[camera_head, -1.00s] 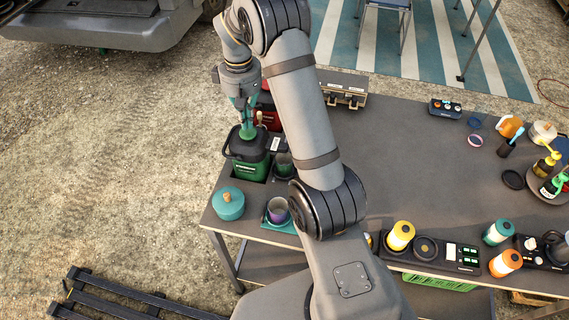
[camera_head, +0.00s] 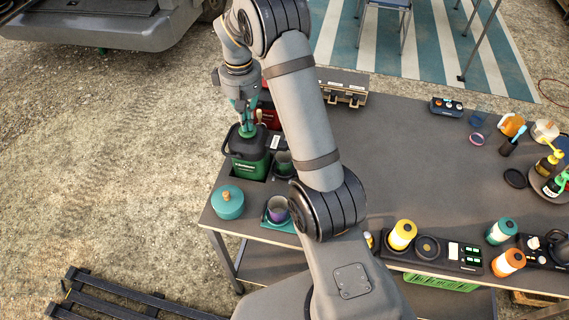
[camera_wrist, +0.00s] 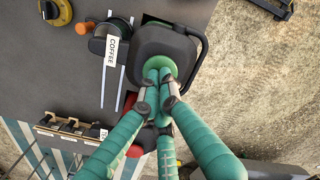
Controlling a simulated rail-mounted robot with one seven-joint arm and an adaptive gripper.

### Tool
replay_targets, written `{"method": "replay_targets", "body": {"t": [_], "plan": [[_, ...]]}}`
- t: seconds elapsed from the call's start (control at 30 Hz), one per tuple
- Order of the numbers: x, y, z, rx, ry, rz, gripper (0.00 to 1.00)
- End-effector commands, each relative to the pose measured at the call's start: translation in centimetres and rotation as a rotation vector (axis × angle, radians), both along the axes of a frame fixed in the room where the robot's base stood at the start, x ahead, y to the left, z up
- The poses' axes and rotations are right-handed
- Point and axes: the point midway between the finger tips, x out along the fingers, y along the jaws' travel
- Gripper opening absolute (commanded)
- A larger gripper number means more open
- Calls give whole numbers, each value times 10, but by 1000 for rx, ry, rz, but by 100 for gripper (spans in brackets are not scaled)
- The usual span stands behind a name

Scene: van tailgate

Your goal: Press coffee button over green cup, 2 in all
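A dark green and black coffee dispenser (camera_head: 247,168) stands at the table's left edge. Its round green button (camera_wrist: 158,67) is on the lid. My gripper (camera_head: 247,128) points down over the lid. In the wrist view my gripper's teal fingers (camera_wrist: 160,77) are together with nothing between them, and their tips overlap the button. I cannot tell whether they press it. A green cup (camera_head: 283,164) stands just right of the dispenser. A COFFEE label (camera_wrist: 111,50) shows beside the dispenser in the wrist view. Whether the cup holds coffee is too small to tell.
A red dispenser (camera_head: 267,109) stands behind the green one. A teal round pot (camera_head: 228,202) and a purple-toned cup (camera_head: 278,209) are in front. My arm crosses above the table, whose middle (camera_head: 405,165) is clear.

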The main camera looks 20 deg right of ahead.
Motion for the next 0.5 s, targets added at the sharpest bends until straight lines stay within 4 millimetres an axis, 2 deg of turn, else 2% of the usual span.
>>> {"method": "replay_targets", "body": {"t": [0.5], "plan": [[0, 0, -20, 0, 1, 0, 0]]}}
